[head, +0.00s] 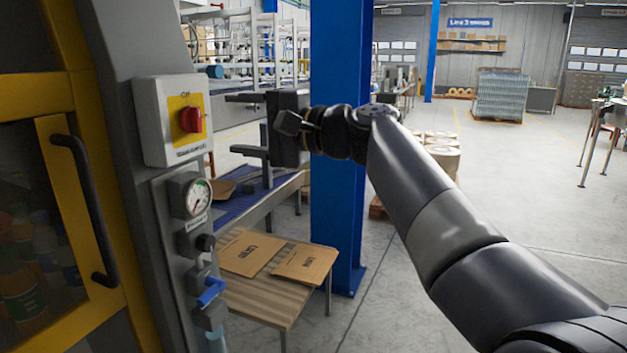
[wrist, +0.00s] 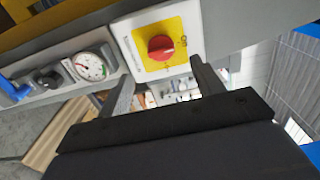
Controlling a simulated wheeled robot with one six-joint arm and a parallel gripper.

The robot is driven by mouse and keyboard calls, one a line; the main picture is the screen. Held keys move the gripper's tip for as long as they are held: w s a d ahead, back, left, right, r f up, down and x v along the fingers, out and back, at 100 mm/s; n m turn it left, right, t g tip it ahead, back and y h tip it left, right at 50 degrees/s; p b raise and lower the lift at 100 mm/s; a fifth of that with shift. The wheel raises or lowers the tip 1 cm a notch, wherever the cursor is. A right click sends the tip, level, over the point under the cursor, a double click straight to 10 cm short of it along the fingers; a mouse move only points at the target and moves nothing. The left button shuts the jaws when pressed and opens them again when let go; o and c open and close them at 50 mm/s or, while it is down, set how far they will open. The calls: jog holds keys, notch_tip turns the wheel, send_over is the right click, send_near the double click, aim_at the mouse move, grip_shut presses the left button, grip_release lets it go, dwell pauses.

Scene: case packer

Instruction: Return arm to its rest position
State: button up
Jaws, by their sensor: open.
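My gripper (head: 238,126) is stretched out in front of the blue column, with its two dark fingers spread apart and nothing between them. It points left, a short way to the right of the machine's red rotary switch (head: 191,119) and apart from it. In the wrist view my gripper (wrist: 160,80) also shows open and empty, with the red switch (wrist: 160,47) on its yellow plate just beyond the fingertips. My arm reaches in from the lower right of the head view.
Beside the switch are a pressure gauge (head: 198,197), a blue valve handle (head: 211,291) and a yellow-framed door (head: 50,180) with a black handle. A wooden table (head: 262,303) holds flat cardboard. A blue column (head: 340,210) stands close behind my gripper. Open floor lies right.

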aim_at(198, 118)
jog(key=p+x, duration=0.1)
jog(key=x, duration=0.7)
jog(key=shift+w+a, duration=0.15)
jog(key=shift+a, duration=0.15)
jog(key=shift+w+r+m+p, duration=0.1)
jog(key=shift+r+m+p, duration=0.15)
jog(key=shift+m+p, duration=0.35)
jog(key=shift+d+r+m+p, duration=0.1)
jog(key=shift+m+p, duration=0.75)
jog(key=shift+m, duration=0.15)
jog(key=m+p, duration=0.4)
jog(key=m, duration=0.1)
jog(key=m+p, duration=0.4)
jog(key=shift+r+m+p, duration=0.1)
jog(key=shift+m+p, duration=0.2)
jog(key=m+p, duration=0.5)
jog(key=shift+w+d, duration=0.1)
jog(key=shift+w, duration=0.05)
jog(key=shift+f+b+v, duration=0.1)
jog(key=shift+b+v, duration=0.2)
jog(key=shift+v, duration=0.7)
jog(key=shift+f+b+v, duration=0.15)
jog(key=shift+b+v, duration=0.1)
jog(key=shift+v, duration=0.7)
